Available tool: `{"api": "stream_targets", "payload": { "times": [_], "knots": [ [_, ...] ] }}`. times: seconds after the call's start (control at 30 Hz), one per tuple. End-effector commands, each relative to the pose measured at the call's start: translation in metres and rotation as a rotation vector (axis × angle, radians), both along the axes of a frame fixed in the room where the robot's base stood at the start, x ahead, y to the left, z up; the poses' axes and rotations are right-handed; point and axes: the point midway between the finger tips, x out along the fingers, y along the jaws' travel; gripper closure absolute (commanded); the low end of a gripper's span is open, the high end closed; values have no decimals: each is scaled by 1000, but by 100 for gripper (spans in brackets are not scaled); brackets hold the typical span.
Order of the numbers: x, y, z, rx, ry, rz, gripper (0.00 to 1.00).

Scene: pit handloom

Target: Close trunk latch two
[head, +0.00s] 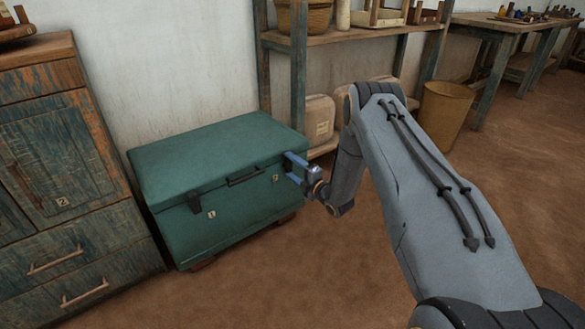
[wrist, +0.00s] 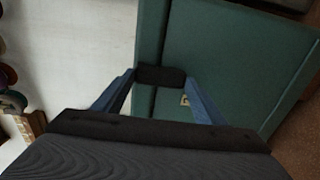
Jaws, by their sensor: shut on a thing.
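A green trunk (head: 222,228) stands on the floor against the wall with its lid down. A dark handle (head: 246,177) is at the middle of the front. My gripper (head: 290,166) is at the right of the front, by a "2" label. In the wrist view its blue fingers (wrist: 163,88) are shut on the dark latch two (wrist: 160,75), which lies across the lid seam. In the head view the gripper hides this latch.
A worn wooden cabinet (head: 60,165) stands close on the trunk's left. A shelf rack (head: 340,38) with a pale container (head: 318,122) is behind on the right. A tan bin (head: 446,112) stands further right. The floor in front is clear.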

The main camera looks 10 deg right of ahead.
Motion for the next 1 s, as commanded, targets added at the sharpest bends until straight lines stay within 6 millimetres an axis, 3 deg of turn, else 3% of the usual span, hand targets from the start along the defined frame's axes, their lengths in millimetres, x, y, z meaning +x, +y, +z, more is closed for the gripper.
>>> {"api": "stream_targets", "payload": {
  "times": [0.17,0.2,0.3,0.67,1.0],
  "knots": [
    [-1,0,-2,-2,2,1,58],
    [-1,0,-2,-3,3,1,30],
    [-1,0,-1,-1,3,1,16],
    [-5,-2,0,0,2,0,16],
    [-52,-26,0,0,4,-1,16]
  ]
}}
